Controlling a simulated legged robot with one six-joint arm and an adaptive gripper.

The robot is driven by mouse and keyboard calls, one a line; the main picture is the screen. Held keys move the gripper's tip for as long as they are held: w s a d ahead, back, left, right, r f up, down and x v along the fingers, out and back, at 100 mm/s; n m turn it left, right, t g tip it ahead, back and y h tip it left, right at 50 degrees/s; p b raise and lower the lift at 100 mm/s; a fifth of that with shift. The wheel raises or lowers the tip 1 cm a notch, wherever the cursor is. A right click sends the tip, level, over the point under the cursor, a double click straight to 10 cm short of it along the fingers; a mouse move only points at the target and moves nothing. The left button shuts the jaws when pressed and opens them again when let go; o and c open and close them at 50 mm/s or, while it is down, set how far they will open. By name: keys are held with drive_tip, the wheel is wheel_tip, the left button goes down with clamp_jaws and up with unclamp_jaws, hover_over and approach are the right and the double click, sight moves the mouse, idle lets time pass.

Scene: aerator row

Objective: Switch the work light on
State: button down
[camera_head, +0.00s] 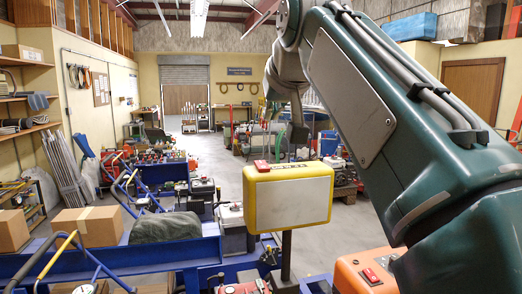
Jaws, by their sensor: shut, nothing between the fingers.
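The work light (249,206) is a yellow box with a pale front panel, standing upright on a dark post. The panel looks pale and flat, with no clear glow. A red switch (261,166) sits on the left of its top face. My gripper (297,152) points down just above the light's top, to the right of the red switch, and appears apart from it. It is shut and empty. Its fingertips are small and dark, and their exact depth relative to the light is hard to tell.
An orange box (349,278) with another red switch stands at the lower right below my arm. A cardboard box (88,227) sits at the left. Blue machines (160,173) and hoses line the left side. The aisle (222,170) behind is clear floor.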

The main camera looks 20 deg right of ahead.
hover_over(261, 164)
drive_tip(key=f, duration=0.6)
drive_tip(key=shift+s, duration=0.4)
drive_tip(key=f, duration=0.3)
drive_tip(key=shift+w, duration=0.3)
drive_tip(key=shift+w+f, duration=0.1)
drive_tip(key=shift+f, duration=0.4)
drive_tip(key=shift+w+f, duration=0.15)
drive_tip(key=shift+f, duration=0.2)
drive_tip(key=shift+s+f, duration=0.25)
drive_tip(key=shift+s, duration=0.55)
